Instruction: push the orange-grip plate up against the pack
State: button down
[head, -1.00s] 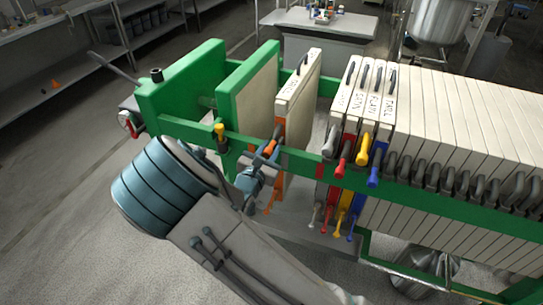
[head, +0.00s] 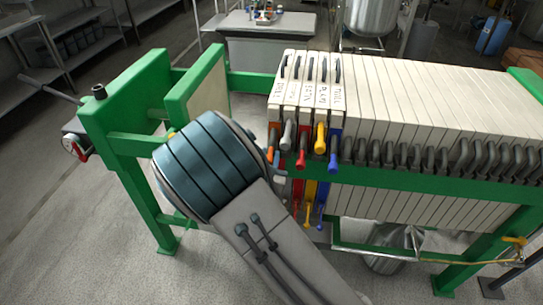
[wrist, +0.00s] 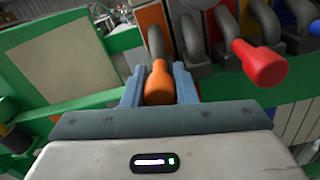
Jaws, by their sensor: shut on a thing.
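The orange-grip plate (head: 281,84) is a pale upright plate at the left end of the row in the head view, with its face against the grey-grip plate beside it, no gap showing. Its orange grip (wrist: 158,84) sits between the two blue-grey fingers of my gripper (wrist: 159,86) in the wrist view, and the fingers are shut on it. The pack (head: 420,95) is the long row of pale plates to the right, starting with grey, red, yellow and blue grips.
The green press frame (head: 390,166) has a rail running along the handles. A green end plate (head: 200,85) stands left of the pack with a wide gap between. The red grip (wrist: 262,64) is close to the right of my fingers.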

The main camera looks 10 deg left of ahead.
jog(key=shift+d, duration=0.25)
jog(key=c, duration=1.3)
grip_release()
jog(key=shift+c, duration=0.2)
jog(key=shift+o, duration=0.9)
jog(key=shift+d, duration=0.2)
jog(key=shift+a, duration=0.2)
jog(key=shift+s, duration=0.35)
jog(key=s, duration=1.3)
jog(key=shift+a, duration=0.4)
